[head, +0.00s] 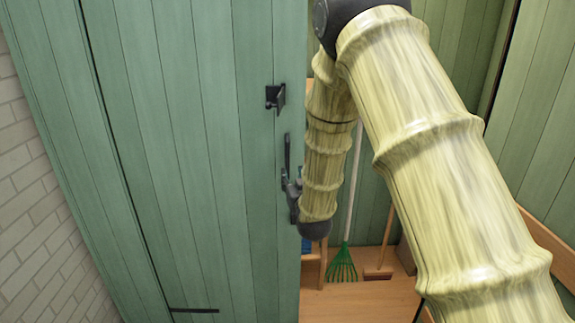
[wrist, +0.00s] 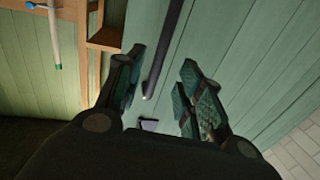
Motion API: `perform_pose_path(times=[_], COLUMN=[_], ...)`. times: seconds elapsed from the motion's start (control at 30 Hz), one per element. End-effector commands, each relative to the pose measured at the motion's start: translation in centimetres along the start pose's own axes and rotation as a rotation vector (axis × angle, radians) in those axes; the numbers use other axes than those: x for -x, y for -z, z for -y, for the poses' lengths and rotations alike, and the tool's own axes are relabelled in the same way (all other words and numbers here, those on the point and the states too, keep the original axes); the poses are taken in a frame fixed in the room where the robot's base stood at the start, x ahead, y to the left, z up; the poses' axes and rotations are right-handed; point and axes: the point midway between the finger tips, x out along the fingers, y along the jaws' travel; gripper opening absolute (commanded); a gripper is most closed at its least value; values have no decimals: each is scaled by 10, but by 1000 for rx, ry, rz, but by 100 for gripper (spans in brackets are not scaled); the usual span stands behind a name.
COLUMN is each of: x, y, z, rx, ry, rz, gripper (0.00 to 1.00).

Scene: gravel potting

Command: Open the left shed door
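The left shed door (head: 190,150) is a tall green plank panel in the head view. Its free edge borders the shed's visible inside; I cannot tell whether it is slightly ajar. A dark latch piece (head: 275,96) sits near that edge. My gripper (head: 293,187) is at the door's edge, partly hidden by my arm. In the wrist view the door (wrist: 235,55) fills the right side. A dark handle bar (wrist: 165,50) reaches down between the spread fingers of my gripper (wrist: 162,92). Gaps show on both sides of the bar; contact is not visible.
The shed's inside shows right of the door, with a green rake (head: 342,265) and a broom (head: 378,272) on a wooden floor. Another green panel (head: 540,120) stands at the right. A pale brick wall (head: 30,190) is at the left. Wooden shelving (wrist: 104,38) shows in the wrist view.

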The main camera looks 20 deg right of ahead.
Motion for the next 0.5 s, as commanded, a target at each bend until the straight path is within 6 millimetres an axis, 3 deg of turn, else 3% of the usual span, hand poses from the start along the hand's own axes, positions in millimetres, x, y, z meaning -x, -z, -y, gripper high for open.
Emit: perform_pose_path(times=[0.3,0.5], x=[-52,-76], y=[2,1], z=[0,0], rx=[0,0], ry=[0,0], rz=[1,2], gripper=[37,37])
